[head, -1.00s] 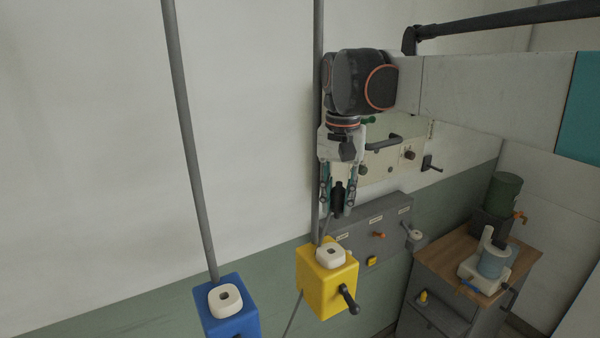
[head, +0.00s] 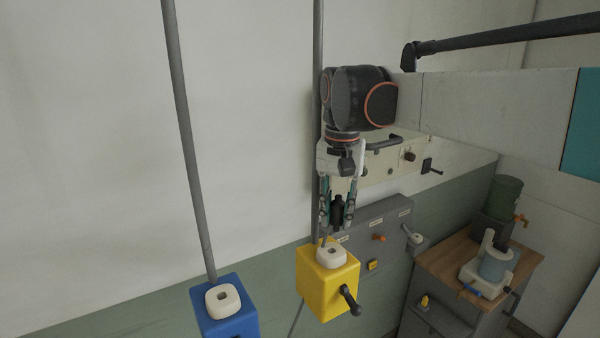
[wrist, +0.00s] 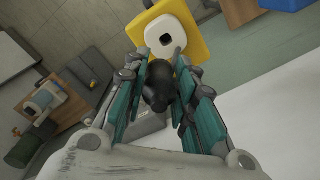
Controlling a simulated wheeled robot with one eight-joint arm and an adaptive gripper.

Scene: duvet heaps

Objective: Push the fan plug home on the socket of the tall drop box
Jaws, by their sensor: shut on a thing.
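My gripper (head: 337,224) points down and is shut on the black fan plug (head: 337,208). The plug also shows between the teal fingers in the wrist view (wrist: 160,86). Below it is a yellow drop box (head: 326,288) with a white rounded socket (head: 331,256) on top. The plug is above this socket and looks apart from it. In the wrist view the socket's dark hole (wrist: 166,38) is in sight beyond the plug, uncovered. A blue drop box (head: 230,328) with a similar white socket (head: 222,298) is at lower left. I cannot tell which box is the tall one.
Grey poles (head: 184,130) run up from the boxes. A black handle (head: 350,298) sticks out of the yellow box. A grey wall panel (head: 385,222) with knobs is behind it. A wooden-topped cabinet (head: 527,264) with a green drum (head: 507,192) stands at right.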

